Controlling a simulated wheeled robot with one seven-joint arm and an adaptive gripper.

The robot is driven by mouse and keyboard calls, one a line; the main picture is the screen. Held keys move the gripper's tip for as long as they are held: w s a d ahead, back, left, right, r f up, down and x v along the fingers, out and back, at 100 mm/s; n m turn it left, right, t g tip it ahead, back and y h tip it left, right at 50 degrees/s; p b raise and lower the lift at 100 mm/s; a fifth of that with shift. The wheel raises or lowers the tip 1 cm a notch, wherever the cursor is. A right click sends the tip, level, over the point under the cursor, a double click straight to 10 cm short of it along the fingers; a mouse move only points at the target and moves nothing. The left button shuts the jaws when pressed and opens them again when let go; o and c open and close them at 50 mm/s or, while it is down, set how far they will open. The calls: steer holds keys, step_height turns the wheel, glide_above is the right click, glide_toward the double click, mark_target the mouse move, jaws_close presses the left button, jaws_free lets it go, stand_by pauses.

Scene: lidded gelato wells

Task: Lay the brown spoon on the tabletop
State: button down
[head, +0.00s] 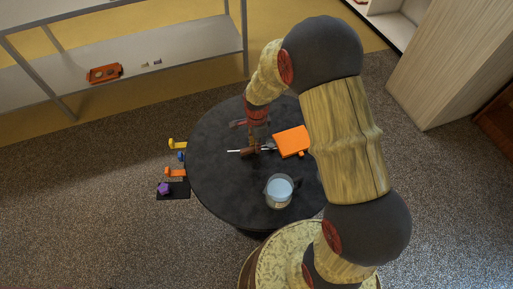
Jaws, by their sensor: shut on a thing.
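My gripper (258,146) points down over the round dark tabletop (225,185). It is shut on a small brown thing, which looks like the brown spoon (248,151). A thin pale shaft sticks out from it to the left, over the table. The gripper and my arm hide part of it. I cannot tell whether it touches the tabletop or hangs just above it.
An orange block-like thing (291,141) lies right of the gripper. A clear tub with pale blue contents (279,190) stands nearer. Yellow (177,143), blue (181,156), orange (175,173) and purple (164,188) things sit at the left edge. The left tabletop is clear.

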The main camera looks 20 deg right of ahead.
steer(key=shift+f, duration=0.45)
steer(key=shift+f, duration=0.15)
steer(key=c, duration=1.7)
jaws_free()
steer(key=shift+c, duration=0.2)
step_height(320, 180, up, 20)
steer(key=s+n+t+p, duration=0.1)
steer(key=s+n+p, duration=0.1)
steer(key=n+p, duration=0.15)
steer(key=s+r+n+t, duration=0.4)
steer(key=s+r+n, duration=1)
steer(key=s+r, duration=0.4)
steer(key=shift+s+r+t, duration=0.3)
steer(key=shift+s+r, duration=0.1)
steer(key=shift+s, duration=0.6)
